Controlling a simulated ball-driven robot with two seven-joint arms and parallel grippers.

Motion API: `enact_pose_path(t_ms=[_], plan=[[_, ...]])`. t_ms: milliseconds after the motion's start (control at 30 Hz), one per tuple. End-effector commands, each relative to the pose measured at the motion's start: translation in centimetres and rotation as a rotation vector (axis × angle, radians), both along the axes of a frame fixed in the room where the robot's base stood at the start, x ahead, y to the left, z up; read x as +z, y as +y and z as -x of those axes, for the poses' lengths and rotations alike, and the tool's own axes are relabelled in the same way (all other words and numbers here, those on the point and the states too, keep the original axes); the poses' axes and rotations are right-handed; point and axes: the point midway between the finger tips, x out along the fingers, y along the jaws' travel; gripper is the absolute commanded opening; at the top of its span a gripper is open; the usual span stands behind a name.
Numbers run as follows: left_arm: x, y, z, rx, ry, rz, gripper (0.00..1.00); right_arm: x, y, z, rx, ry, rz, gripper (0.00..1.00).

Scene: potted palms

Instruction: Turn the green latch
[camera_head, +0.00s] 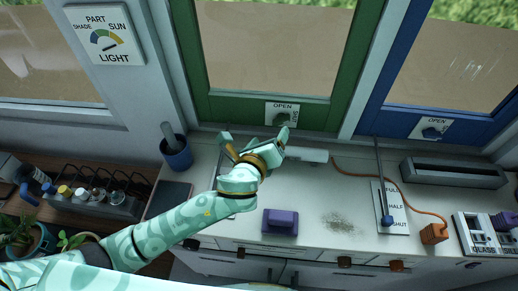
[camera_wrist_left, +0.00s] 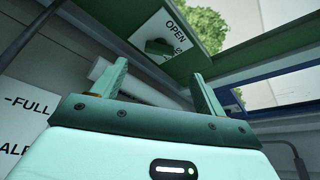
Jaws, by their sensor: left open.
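The green latch (camera_head: 281,119) is a small dark green knob on a white OPEN/SHUT plate on the lower rail of the green window frame (camera_head: 240,108). The latch also shows in the left wrist view (camera_wrist_left: 157,47), beyond and between the fingertips, with OPEN readable on its plate. My left gripper (camera_head: 256,138) is just in front of the green frame, below and left of the latch. Its fingers are spread with nothing between them, and they also show in the left wrist view (camera_wrist_left: 160,72). No contact with the latch is visible. My right gripper is not in view.
A blue frame with its own blue latch (camera_head: 433,132) is at right. A FULL/HALF/SHUT lever (camera_head: 386,218), an orange box with a cord (camera_head: 434,234), a purple block (camera_head: 280,222) and a blue pot (camera_head: 178,156) are on the bench. A grey trough (camera_head: 455,173) lies right.

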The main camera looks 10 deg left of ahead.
Motion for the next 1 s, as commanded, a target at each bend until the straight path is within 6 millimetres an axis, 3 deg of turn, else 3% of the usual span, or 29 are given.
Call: enact_pose_path(t_ms=[100, 300, 667, 700, 833, 1000], plan=[[1.0, 0.7, 2.9, 0.0, 0.002, 0.001, 0.73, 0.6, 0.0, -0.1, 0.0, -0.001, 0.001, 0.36], [2.0, 1.5, 5.9, 0.0, 0.002, 0.001, 0.73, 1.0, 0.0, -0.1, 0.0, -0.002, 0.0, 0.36], [2.3, 1.7, 6.8, 0.001, 0.0, 0.0, 0.73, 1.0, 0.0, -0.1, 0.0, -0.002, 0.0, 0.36], [2.2, 1.7, 6.8, 0.001, 0.0, 0.0, 0.7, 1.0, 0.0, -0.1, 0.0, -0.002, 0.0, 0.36], [2.7, 1.7, 6.7, 0.001, -0.004, -0.001, 0.34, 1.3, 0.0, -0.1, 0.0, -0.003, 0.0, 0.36], [4.9, 1.8, 5.8, 0.013, -0.027, 0.012, 0.33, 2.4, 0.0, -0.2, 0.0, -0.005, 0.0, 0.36]])
